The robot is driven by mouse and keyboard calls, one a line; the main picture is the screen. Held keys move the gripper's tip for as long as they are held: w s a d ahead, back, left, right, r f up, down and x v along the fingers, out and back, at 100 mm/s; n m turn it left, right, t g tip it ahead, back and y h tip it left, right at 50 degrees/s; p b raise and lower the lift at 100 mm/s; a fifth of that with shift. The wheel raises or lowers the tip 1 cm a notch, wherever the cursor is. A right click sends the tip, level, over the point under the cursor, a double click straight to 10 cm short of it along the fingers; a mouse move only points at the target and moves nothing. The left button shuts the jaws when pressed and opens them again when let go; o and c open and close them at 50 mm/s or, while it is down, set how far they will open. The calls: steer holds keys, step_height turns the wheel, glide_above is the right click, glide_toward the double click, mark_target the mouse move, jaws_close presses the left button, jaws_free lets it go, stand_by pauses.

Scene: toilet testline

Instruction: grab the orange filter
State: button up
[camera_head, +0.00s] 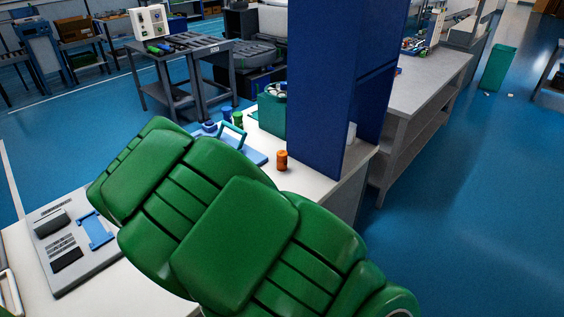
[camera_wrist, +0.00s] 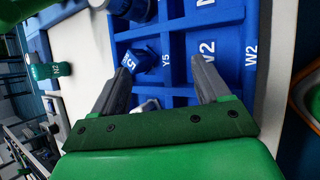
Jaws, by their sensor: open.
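The orange filter (camera_head: 282,160) is a small upright cylinder on the white worktop, beside the dark blue panel in the head view. My green arm crosses the front of that view and hides my gripper there. In the wrist view my gripper (camera_wrist: 164,72) is open, with its two grey fingers apart and nothing between them. The fingers are over a blue tray (camera_wrist: 232,14) with compartments marked W2 and Y5. An orange-edged shape (camera_wrist: 308,95) is cut off at the right edge of the wrist view; I cannot tell whether it is the filter.
The tall dark blue panel (camera_head: 325,85) stands just right of the filter. A green bin (camera_head: 272,108) is behind it. A green cylinder (camera_wrist: 48,71) is left of the tray. A grey panel (camera_head: 75,240) with a blue bracket lies at the left of the worktop.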

steer(key=shift+w+a+r+m+y, duration=0.25)
steer(key=shift+w+r, duration=0.1)
steer(key=shift+r, duration=0.1)
steer(key=shift+w+a+r+m+y, duration=0.15)
steer(key=shift+w+a+r+m, duration=0.1)
steer(key=shift+w+r, duration=0.15)
steer(key=shift+w+m+g+y, duration=0.3)
steer(key=shift+w+m+g, duration=0.1)
steer(key=shift+g, duration=0.1)
steer(key=w+r+m+y, duration=0.1)
steer(key=w+r, duration=0.1)
steer(key=w+m+y, duration=0.1)
steer(key=w, duration=0.1)
steer(key=shift+a+r+m+y, duration=0.3)
steer(key=shift+a+r, duration=0.1)
steer(key=w+r+m+y, duration=0.3)
steer(key=w+r, duration=0.3)
steer(key=m+t, duration=0.4)
steer(key=m, duration=0.9)
glide_toward(285, 158)
steer(key=x, duration=0.4)
steer(key=shift+w+d+f, duration=0.2)
steer(key=shift+w, duration=0.15)
steer(key=shift+a+x, duration=0.15)
steer(key=shift+x, duration=1.8)
steer(key=shift+a+x, duration=0.15)
steer(key=shift+x, duration=1.8)
steer(key=shift+r, duration=0.15)
